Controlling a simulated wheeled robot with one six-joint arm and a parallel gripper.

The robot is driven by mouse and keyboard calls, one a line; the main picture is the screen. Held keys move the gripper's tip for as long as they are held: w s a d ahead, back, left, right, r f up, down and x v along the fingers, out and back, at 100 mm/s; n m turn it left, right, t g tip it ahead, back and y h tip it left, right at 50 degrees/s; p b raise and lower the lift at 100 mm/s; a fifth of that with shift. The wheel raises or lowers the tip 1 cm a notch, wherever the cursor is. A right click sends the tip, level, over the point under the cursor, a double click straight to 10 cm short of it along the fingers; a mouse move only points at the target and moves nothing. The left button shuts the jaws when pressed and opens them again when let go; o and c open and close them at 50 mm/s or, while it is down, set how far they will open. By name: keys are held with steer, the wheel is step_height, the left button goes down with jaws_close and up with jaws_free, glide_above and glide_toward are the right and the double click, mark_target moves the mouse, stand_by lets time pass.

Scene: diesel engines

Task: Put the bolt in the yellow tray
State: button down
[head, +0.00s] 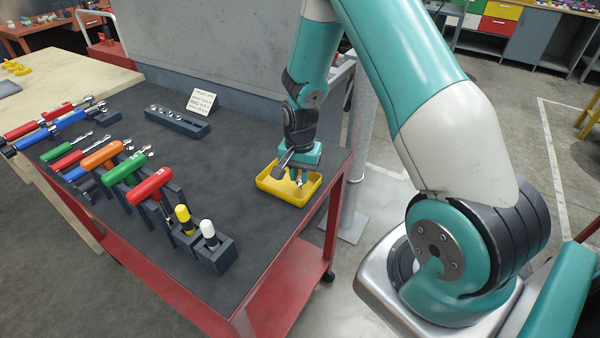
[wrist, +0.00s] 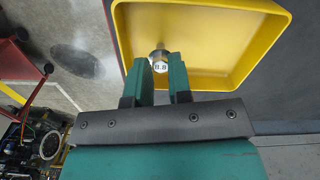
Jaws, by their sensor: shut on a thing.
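The yellow tray (head: 268,186) sits near the right edge of the dark-topped cart. It fills the upper part of the wrist view (wrist: 262,82). My gripper (head: 297,180) is over the tray, pointing down. In the wrist view my gripper (wrist: 167,68) has its two fingers shut on the bolt (wrist: 159,66), whose silver head marked 8.8 shows between the fingertips. The bolt is over the inside of the tray, towards its left side in that view. I cannot tell whether it touches the tray floor.
A row of screwdrivers and T-handle tools (head: 120,165) in dark holders stands on the cart's left side. A dark socket rack (head: 178,121) and a white card (head: 200,102) are at the back. The cart top (head: 225,160) left of the tray is clear.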

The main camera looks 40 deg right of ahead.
mark_target(300, 179)
steer(key=shift+f, duration=0.1)
steer(key=c, duration=1)
jaws_free()
steer(key=shift+c, duration=0.2)
steer(key=shift+w+r, duration=0.1)
steer(key=shift+r, duration=0.45)
step_height(300, 179, up, 11)
steer(key=b, duration=0.2)
steer(key=s+a+r+n+y, duration=0.1)
steer(key=s+a+r+n, duration=0.3)
steer(key=a, duration=0.3)
steer(key=s+a+r+n+y, duration=0.1)
steer(key=s+a+r+n, duration=0.25)
steer(key=a, duration=0.25)
steer(key=s+a+r+n+y, duration=0.1)
steer(key=s+a+r+n, duration=0.1)
steer(key=s+a+n, duration=0.3)
steer(key=s+a+r+n+y, duration=0.1)
steer(key=s+a+r+n, duration=0.2)
steer(key=s+n, duration=0.3)
steer(key=s+a, duration=0.1)
steer(key=s, duration=0.2)
steer(key=shift+s+a+r, duration=0.2)
steer(key=shift+a, duration=0.2)
